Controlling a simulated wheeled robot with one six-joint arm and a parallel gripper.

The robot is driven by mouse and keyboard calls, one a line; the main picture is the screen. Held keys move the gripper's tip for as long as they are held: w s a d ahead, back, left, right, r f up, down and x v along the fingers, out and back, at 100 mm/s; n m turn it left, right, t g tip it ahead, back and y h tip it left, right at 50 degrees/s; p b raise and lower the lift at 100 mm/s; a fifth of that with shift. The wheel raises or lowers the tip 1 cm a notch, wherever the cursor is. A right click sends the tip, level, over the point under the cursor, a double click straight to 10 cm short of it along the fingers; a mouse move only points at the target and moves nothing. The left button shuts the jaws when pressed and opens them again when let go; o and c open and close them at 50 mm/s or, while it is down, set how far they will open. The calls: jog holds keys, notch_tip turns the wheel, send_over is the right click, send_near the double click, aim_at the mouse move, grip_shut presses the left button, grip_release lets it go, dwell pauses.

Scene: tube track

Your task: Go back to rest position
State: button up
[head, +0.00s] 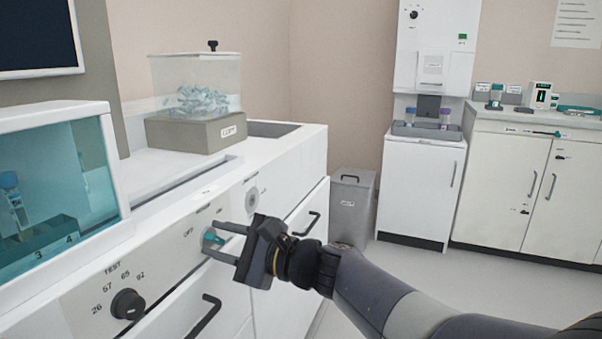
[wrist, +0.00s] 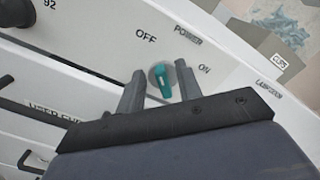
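My gripper (head: 215,238) is at the white bench front, by the teal power switch (head: 212,237). In the wrist view the teal switch (wrist: 162,79) sits between the two fingers of my gripper (wrist: 160,82), with a gap showing on each side. The fingers are apart and hold nothing that I can see. The panel (wrist: 185,50) carries the words OFF, POWER and ON around the switch. The handle's top end leans slightly left; I cannot tell for sure which setting it is on. My arm reaches in from the lower right in the head view.
A glass-fronted cabinet (head: 45,185) and a black TEST knob (head: 128,304) are at left. A clear bin of clips (head: 200,95) stands on the bench. Drawer handles (head: 306,224) stick out below. A grey waste bin (head: 351,205) and white cabinets (head: 422,185) stand behind. Floor at right is clear.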

jog(key=p+v, duration=0.3)
jog(key=v, duration=0.8)
jog(key=x, duration=0.3)
jog(key=b+x, duration=0.1)
jog(key=x, duration=0.3)
jog(key=b+x, duration=0.1)
jog(key=x, duration=0.3)
jog(key=shift+r, duration=0.25)
jog(key=m+p, duration=0.4)
jog(key=p, duration=0.1)
jog(key=m+p, duration=0.2)
jog(key=shift+w+d+r+p, duration=0.15)
jog(key=shift+w+r+p, duration=0.05)
jog(key=shift+w+p, duration=0.15)
jog(key=m+p, duration=0.1)
jog(key=p, duration=0.1)
jog(key=m+p, duration=0.3)
jog(key=shift+w+d+m+p, duration=0.15)
jog(key=shift+w+m+p, duration=0.15)
jog(key=shift+m+p, duration=0.1)
jog(key=v, duration=0.8)
jog(key=shift+d+f+p, duration=0.2)
jog(key=shift+d+p, duration=0.05)
jog(key=shift+p, duration=0.05)
jog(key=shift+s, duration=0.15)
